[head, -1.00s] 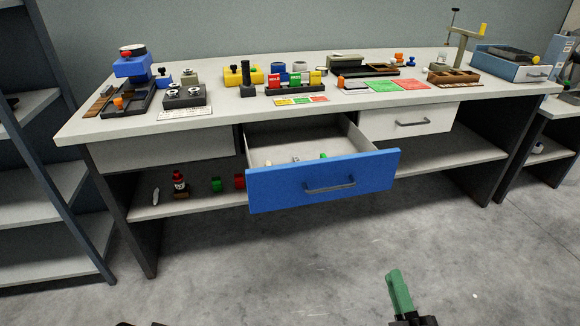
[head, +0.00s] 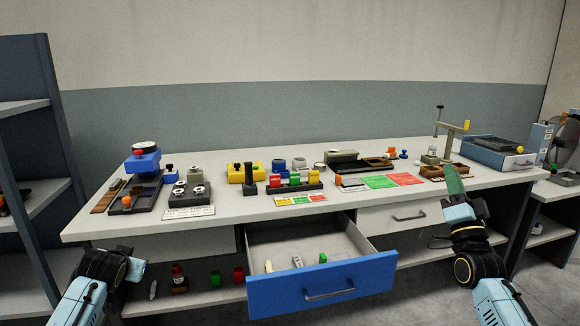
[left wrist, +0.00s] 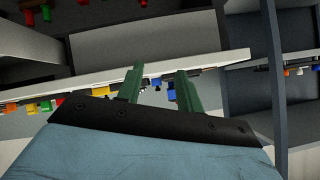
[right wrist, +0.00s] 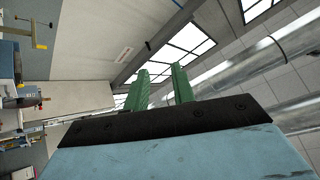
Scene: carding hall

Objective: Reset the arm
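My right gripper (head: 455,183) is raised at the right of the head view, its green fingers seen edge-on in front of the bench's right part. The right wrist view shows its two fingers (right wrist: 160,70) apart with nothing between them, pointing up towards the windows and ceiling pipes. My left arm comes in at the lower left of the head view, its fingers hidden there. The left wrist view shows the left gripper's green fingers (left wrist: 160,72) apart and empty, with the bench beyond them upside down.
The bench (head: 330,212) carries several fixtures and coloured blocks. Its blue-fronted drawer (head: 320,290) stands open between my arms, with small items inside. A white drawer (head: 405,217) is shut. A shelf rack (head: 50,150) stands at left.

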